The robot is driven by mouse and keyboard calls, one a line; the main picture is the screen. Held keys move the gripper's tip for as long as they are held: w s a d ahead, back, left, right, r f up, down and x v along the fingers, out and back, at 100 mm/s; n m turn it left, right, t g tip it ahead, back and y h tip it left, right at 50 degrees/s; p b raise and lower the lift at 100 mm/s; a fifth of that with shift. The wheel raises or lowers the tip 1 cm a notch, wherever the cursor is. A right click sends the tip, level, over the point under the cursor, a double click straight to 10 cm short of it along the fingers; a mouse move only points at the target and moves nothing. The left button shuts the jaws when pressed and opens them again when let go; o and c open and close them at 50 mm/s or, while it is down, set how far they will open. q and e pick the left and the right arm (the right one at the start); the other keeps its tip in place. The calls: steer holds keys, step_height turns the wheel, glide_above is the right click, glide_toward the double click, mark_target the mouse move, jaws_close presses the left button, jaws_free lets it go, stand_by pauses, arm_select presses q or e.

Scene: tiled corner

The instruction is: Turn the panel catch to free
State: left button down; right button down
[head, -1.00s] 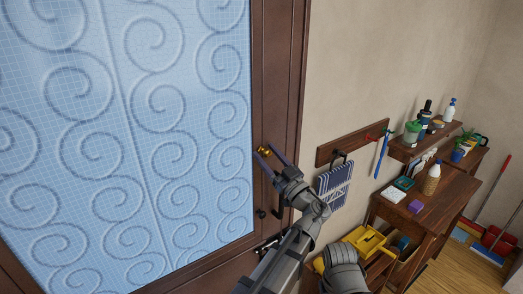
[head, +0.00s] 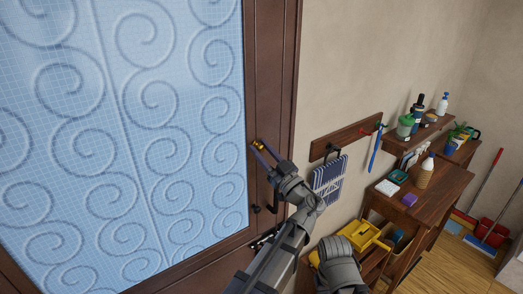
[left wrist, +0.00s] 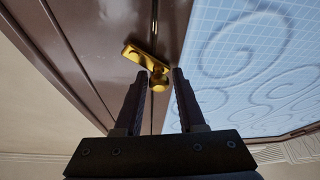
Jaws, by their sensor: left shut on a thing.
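The brass panel catch (left wrist: 146,58) is a small gold lever on the dark brown door frame, beside the blue patterned panel (left wrist: 270,70). In the left wrist view it lies at a slant, with its rounded lower end between my fingertips. It also shows in the head view as a small gold spot (head: 258,144). My left gripper (left wrist: 160,77) is shut on the catch's lower end. In the head view it reaches up to the frame (head: 262,149) from below.
A dark handle (head: 274,199) sits below the catch. Right of the door, a wooden rail (head: 346,137) holds a striped cloth (head: 329,180) and a blue tool. A wooden bench (head: 432,195), a yellow box (head: 361,236) and a shelf of bottles stand farther right.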

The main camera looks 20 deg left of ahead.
arm_select(q)
steer(key=shift+m+t, duration=0.3)
steer(key=shift+m, duration=0.1)
steer(key=m, duration=0.1)
steer(key=m+t+h, duration=0.1)
steer(key=m, duration=0.1)
steer(key=shift+w+d+r+p, duration=0.1)
steer(key=shift+d+r+p, duration=0.05)
steer(key=shift+r+p, duration=0.2)
steer(key=m, duration=0.1)
steer(key=m+t+h, duration=0.1)
steer(key=m+h+p, duration=0.1)
steer(key=m, duration=0.1)
steer(key=shift+w+d+r, duration=0.2)
steer(key=shift+w+r, duration=0.05)
steer(key=m, duration=0.1)
steer(key=m+t+h+p, duration=0.1)
steer(key=m, duration=0.1)
steer(key=m+h, duration=0.1)
steer(key=shift+w+d+r+t, duration=0.2)
steer(key=shift+w+d+t, duration=0.1)
steer(key=shift+w, duration=0.1)
steer(key=shift+w+d+m+h+p, duration=0.15)
steer(key=shift+m+h+p, duration=0.15)
steer(key=shift+m, duration=0.5)
steer(key=shift+w+d+m+h+p, duration=0.1)
steer(key=shift+m+h+p, duration=0.2)
steer(key=shift+m, duration=0.5)
steer(key=shift+f+m, duration=0.1)
steer(key=shift+m, duration=0.2)
